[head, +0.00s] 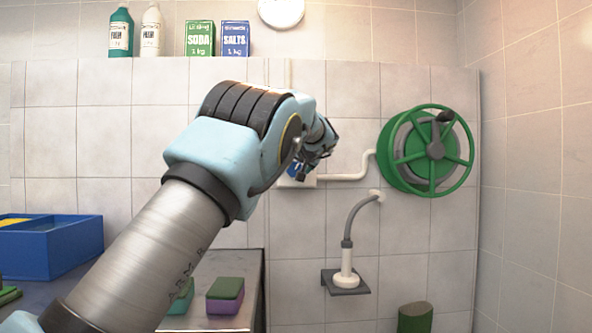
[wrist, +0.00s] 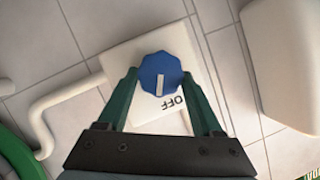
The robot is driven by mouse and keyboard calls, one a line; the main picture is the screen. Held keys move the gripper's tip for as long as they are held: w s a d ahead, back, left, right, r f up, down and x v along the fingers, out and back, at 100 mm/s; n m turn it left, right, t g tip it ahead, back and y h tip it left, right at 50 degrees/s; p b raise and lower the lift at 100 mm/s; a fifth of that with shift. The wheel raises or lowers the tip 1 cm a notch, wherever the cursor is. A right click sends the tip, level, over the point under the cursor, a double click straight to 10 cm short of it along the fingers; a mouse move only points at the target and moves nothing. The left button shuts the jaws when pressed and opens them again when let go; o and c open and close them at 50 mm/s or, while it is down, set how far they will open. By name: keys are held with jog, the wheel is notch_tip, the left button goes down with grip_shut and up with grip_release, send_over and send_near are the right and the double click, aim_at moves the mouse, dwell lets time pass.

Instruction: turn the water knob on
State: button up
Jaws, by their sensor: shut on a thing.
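The water knob (wrist: 160,74) is blue and many-sided, with a white pointer line. It sits on a white plate (wrist: 118,62) on the tiled wall. The pointer faces the lower edge of the wrist view, close beside the black OFF lettering. My gripper (wrist: 160,78) is shut on the knob, one green finger at each side. In the head view my gripper (head: 303,172) is at the wall; only a bit of blue knob (head: 293,170) shows there, the rest hidden by my wrist.
A white pipe (head: 347,177) runs from the plate to a green hose reel (head: 383,163) at right. Below it, a grey hose (head: 350,218) hangs over a small shelf (head: 350,290). A blue bin (head: 60,255) and a sponge (head: 225,290) lie at left. Bottles and boxes stand on a ledge above.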

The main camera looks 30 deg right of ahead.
jog(key=m, duration=0.1)
jog(key=m+t+y+b, duration=0.1)
jog(key=m+t, duration=0.1)
jog(key=m, duration=0.1)
jog(key=shift+s+d+f+y+b, duration=0.15)
jog(key=shift+d+f+y+b, duration=0.15)
jog(key=shift+y, duration=0.1)
jog(key=shift+f+m+t+y+b, duration=0.15)
jog(key=shift+m+t+b, duration=0.45)
jog(key=shift+m+b, duration=0.6)
jog(key=shift+f+m+t+y+b, duration=0.15)
jog(key=shift+m+t+b, duration=0.5)
jog(key=shift+m, duration=1.05)
jog(key=o, duration=1.3)
jog(key=shift+o, duration=0.2)
jog(key=s+b, duration=0.3)
jog(key=s, duration=0.7)
jog(key=shift+s+a, duration=0.25)
jog(key=shift+s, duration=0.15)
